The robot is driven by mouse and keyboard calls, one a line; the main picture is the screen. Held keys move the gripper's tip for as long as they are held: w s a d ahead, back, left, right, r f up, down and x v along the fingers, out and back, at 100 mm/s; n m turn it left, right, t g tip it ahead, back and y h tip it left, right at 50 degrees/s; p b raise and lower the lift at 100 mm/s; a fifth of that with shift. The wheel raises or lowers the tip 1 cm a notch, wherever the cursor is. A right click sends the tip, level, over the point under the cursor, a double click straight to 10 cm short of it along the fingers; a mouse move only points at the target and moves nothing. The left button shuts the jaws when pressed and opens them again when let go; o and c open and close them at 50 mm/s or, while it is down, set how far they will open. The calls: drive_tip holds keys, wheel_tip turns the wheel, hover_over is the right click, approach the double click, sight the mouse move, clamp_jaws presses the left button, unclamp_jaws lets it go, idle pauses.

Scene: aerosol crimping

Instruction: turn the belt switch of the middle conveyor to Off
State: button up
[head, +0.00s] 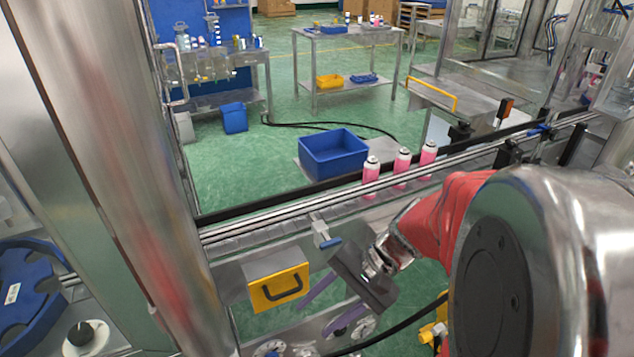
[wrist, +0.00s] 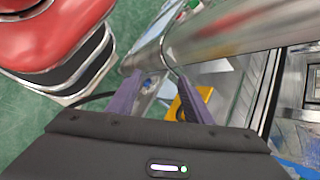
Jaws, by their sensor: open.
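A grey panel (head: 310,331) with round dials is low in front of the conveyor (head: 255,222) carrying pink cans. One dial (head: 362,327) shows right of my fingers, and a blue-centred knob (head: 269,349) is at the bottom edge. I cannot read their labels or settings, nor tell which is the belt switch. My gripper (head: 314,320) is open and empty, its two purple fingers over the panel. In the wrist view, my gripper (wrist: 157,80) has a small blue knob (wrist: 148,83) between its fingers in the picture; contact cannot be told.
A yellow drawer front (head: 278,287) with a black handle is left of my fingers. A steel post (head: 110,150) stands at left, with another black knob (head: 80,333) beside it. Pink cans (head: 402,168) and a blue bin (head: 333,153) are beyond.

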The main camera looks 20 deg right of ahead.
drive_tip(key=w+d+f+m+t+y, duration=0.1)
drive_tip(key=w+d+f+m+t, duration=0.15)
drive_tip(key=d+m+t, duration=0.35)
drive_tip(key=w+d+f+m+t+y, duration=0.2)
drive_tip(key=w+d+m+t, duration=0.15)
drive_tip(key=d+m, duration=0.4)
drive_tip(key=s+d+f+m+t+h, duration=0.2)
drive_tip(key=d+m+h, duration=0.3)
drive_tip(key=d, duration=0.3)
drive_tip(key=s+d+f+m+t+h, duration=0.3)
drive_tip(key=d+f+m+t+h, duration=0.2)
drive_tip(key=d, duration=0.4)
drive_tip(key=shift+s+m, duration=0.3)
drive_tip(key=shift+m, duration=0.35)
drive_tip(key=shift+w+a+f, duration=0.1)
drive_tip(key=shift+w, duration=0.1)
drive_tip(key=w, duration=1.3)
drive_tip(key=shift+w+a, duration=0.15)
drive_tip(key=shift+w, duration=0.1)
drive_tip(key=shift+c, duration=0.5)
